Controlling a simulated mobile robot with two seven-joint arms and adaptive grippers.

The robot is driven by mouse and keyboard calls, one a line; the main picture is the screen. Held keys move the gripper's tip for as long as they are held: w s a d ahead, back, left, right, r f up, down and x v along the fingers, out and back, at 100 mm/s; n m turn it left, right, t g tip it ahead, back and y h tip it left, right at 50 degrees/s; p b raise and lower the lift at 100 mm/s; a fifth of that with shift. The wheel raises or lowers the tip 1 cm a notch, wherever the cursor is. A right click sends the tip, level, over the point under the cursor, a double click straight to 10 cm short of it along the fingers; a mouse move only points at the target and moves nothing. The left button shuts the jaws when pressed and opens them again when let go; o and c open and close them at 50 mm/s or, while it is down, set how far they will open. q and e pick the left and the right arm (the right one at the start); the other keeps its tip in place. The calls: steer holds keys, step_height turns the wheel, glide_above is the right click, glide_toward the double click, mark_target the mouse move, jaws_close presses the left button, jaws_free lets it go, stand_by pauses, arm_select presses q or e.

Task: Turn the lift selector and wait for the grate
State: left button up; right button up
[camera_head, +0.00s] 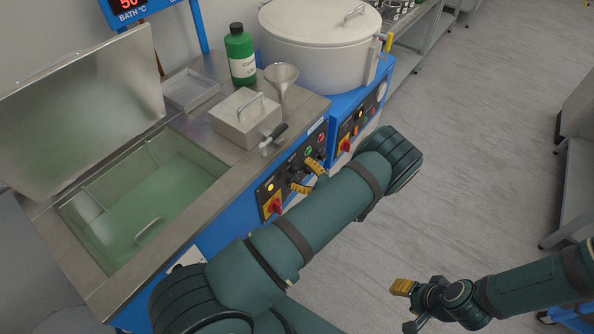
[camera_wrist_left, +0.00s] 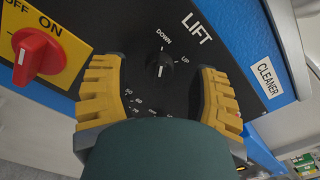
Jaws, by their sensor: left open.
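The lift selector (camera_wrist_left: 160,66) is a small black knob with a white mark, below the LIFT label with DOWN and UP beside it. My left gripper (camera_wrist_left: 160,97) is open, its yellow fingertips apart on both sides of the knob; I cannot tell if they touch it. In the head view, my left gripper (camera_head: 308,177) is at the blue front panel, and the knob cannot be made out. The tank (camera_head: 208,185) holds greenish liquid; a handle (camera_head: 149,231) shows in it, and the grate itself is not clear. My right gripper (camera_head: 408,305) is open and empty above the floor.
A red switch (camera_wrist_left: 37,56) on a yellow plate sits left of the selector. The tank's lid (camera_head: 85,105) stands raised. A lidded metal box (camera_head: 246,122), a funnel (camera_head: 281,78) and a green bottle (camera_head: 240,55) stand on the top.

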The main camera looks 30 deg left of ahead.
arm_select(q)
steer(key=shift+w+a, duration=0.1)
steer(key=shift+a, duration=0.8)
jaws_close()
